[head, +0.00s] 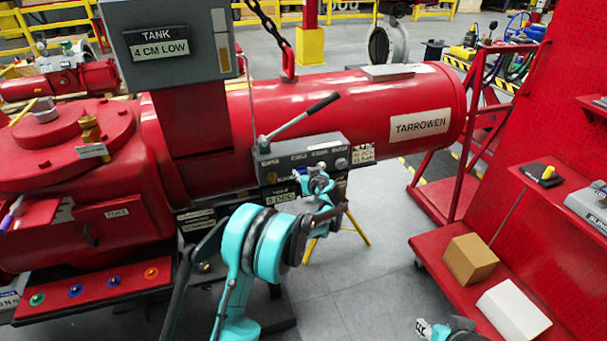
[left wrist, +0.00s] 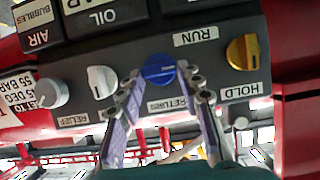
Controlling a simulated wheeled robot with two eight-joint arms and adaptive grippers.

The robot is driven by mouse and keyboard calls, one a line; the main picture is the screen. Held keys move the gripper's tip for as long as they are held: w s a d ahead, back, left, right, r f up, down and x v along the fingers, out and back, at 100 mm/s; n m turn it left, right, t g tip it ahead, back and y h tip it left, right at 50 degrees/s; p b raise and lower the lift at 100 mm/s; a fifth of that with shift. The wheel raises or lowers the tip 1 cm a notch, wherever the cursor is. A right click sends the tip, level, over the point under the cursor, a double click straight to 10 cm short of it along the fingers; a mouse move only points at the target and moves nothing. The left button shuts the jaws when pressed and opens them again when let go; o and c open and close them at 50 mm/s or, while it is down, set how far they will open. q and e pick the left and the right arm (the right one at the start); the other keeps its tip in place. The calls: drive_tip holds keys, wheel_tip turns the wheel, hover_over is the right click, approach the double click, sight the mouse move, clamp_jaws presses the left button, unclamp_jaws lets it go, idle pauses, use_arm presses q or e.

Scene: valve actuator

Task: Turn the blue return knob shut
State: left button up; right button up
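The blue return knob (left wrist: 159,70) is on the grey panel in the left wrist view, beside an upside-down RETURN label (left wrist: 166,104). Its raised grip lies roughly across the picture. My left gripper (left wrist: 160,73) has one fingertip at each side of the knob, with the fingers spread; narrow gaps seem to show, though contact is hard to judge. In the head view my left gripper (head: 318,183) is at the front of the valve box (head: 300,158) and hides the knob. My right gripper (head: 424,328) only just shows at the bottom edge; its fingers are unclear.
A yellow HOLD knob (left wrist: 243,52) is right of the blue knob, and a white RELIEF knob (left wrist: 102,78) is left. A grey dial (left wrist: 52,92) is farther left. A lever (head: 305,115) rises above the box. A red cart (head: 450,250) stands at right; grey floor lies between.

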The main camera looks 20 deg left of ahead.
idle(0.3)
use_arm(q)
drive_tip(key=m, duration=0.1)
drive_tip(key=m+g+y, duration=0.1)
drive_tip(key=shift+w+d+f+m+y, duration=0.2)
drive_tip(key=shift+d+m+y, duration=0.1)
drive_tip(key=shift+m, duration=0.1)
drive_tip(key=m+y, duration=0.1)
drive_tip(key=m+y+b, duration=0.1)
drive_tip(key=m, duration=0.1)
drive_tip(key=shift+w+d+f+g, duration=0.1)
drive_tip(key=shift+d+f+g, duration=0.1)
drive_tip(key=shift+g, duration=0.1)
drive_tip(key=m+y+b, duration=0.1)
drive_tip(key=m, duration=0.1)
drive_tip(key=m+y+b, duration=0.1)
drive_tip(key=m, duration=0.1)
drive_tip(key=f+m+y+b, duration=0.1)
drive_tip(key=m, duration=0.2)
drive_tip(key=shift+w+d+y, duration=0.15)
drive_tip(key=shift+d+y, duration=0.05)
drive_tip(key=shift+y, duration=0.1)
drive_tip(key=shift+r+m+b, duration=0.1)
drive_tip(key=shift+m+b, duration=0.2)
drive_tip(key=shift+b, duration=0.05)
drive_tip(key=o, duration=1.2)
drive_tip(key=shift+c, duration=0.2)
